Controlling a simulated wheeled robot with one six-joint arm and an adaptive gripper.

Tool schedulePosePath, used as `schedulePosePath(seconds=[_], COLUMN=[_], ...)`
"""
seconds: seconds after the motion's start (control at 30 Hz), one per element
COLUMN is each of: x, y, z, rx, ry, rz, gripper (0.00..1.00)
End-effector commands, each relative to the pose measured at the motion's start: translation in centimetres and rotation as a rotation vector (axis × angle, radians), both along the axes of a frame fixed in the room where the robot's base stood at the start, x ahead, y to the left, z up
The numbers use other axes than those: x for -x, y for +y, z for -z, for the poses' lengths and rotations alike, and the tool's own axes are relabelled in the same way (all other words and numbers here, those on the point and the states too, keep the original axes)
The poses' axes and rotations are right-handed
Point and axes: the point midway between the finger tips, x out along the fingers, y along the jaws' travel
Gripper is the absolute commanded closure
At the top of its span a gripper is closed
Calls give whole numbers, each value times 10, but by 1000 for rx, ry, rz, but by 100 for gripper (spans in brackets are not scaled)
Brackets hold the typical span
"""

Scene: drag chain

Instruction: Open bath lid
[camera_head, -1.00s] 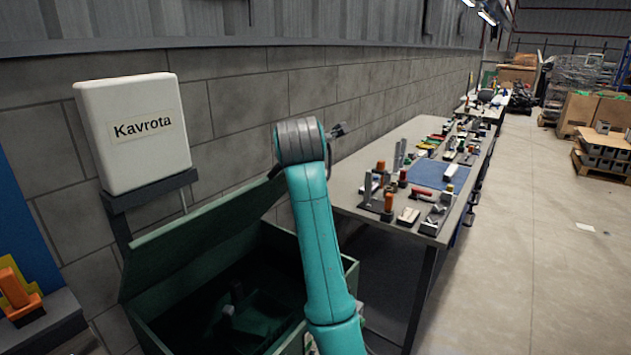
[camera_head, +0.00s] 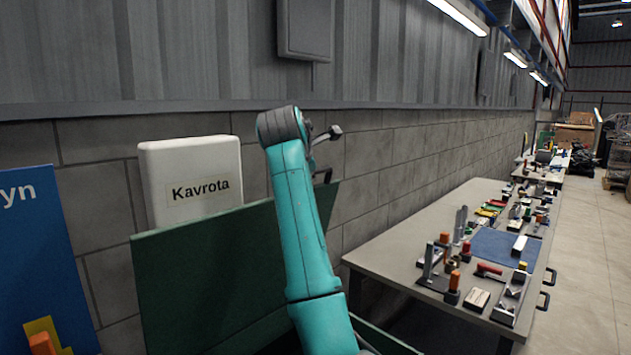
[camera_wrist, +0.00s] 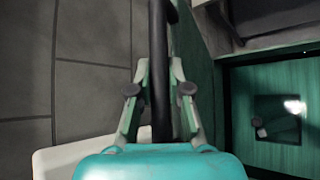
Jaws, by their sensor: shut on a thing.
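The green bath lid (camera_head: 205,270) stands raised, close to upright, in the head view, in front of the wall. Its black handle (camera_wrist: 161,70) runs up the middle of the wrist view, and a piece of it shows at the lid's top edge in the head view (camera_head: 326,174). My gripper (camera_wrist: 160,92) has one finger on each side of the handle and is shut on it.
A white box labelled "Kavrota" (camera_head: 195,165) stands behind the lid at the block wall. A workbench (camera_head: 420,240) with tools and a blue mat is to the right. A blue panel (camera_head: 45,250) is at the left. Clear floor lies beyond the bench.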

Motion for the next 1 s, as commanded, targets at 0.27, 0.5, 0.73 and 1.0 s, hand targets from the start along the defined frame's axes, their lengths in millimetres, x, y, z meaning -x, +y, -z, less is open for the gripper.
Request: schedulePosePath(seconds=[0.27,0.5,0.73,1.0], x=[-1,-1,-1,3], y=[3,3,3,5], z=[-3,-3,-2,-5], rx=[-1,-1,0,-1], ry=[-3,-3,-2,-2], rz=[1,1,1,0], gripper=[100,80,57,57])
